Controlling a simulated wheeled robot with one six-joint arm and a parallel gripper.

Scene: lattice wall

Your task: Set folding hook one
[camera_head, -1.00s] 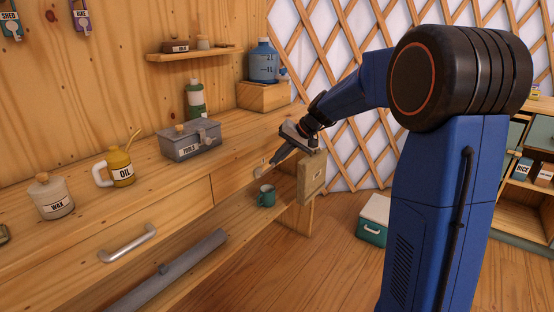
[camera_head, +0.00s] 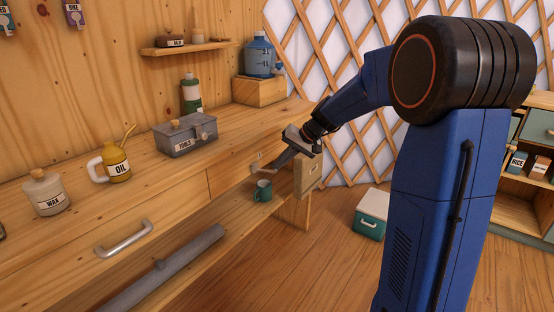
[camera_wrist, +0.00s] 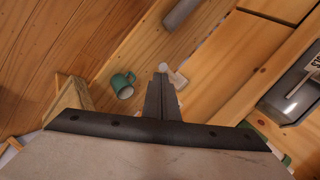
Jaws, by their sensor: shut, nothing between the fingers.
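My gripper (camera_head: 271,166) is shut and empty, its narrow fingers pointing down and left at the right end of the bench front. In the wrist view the closed fingers (camera_wrist: 162,72) stand upright in the middle. A small pale fitting, which looks like the folding hook (camera_head: 256,168), is at the bench front close to the fingertips. In the wrist view this pale piece (camera_wrist: 178,78) shows just right of the fingertips, partly hidden by them. I cannot tell whether they touch, or clearly whether the hook is folded or out.
A teal mug (camera_head: 263,190) is just below the fingers, also in the wrist view (camera_wrist: 122,84). A grey toolbox (camera_head: 187,135), oil can (camera_head: 116,165) and wax jar (camera_head: 45,192) stand on the bench. A grey pipe (camera_head: 165,268) lies below. A green-and-white box (camera_head: 371,215) is on the floor.

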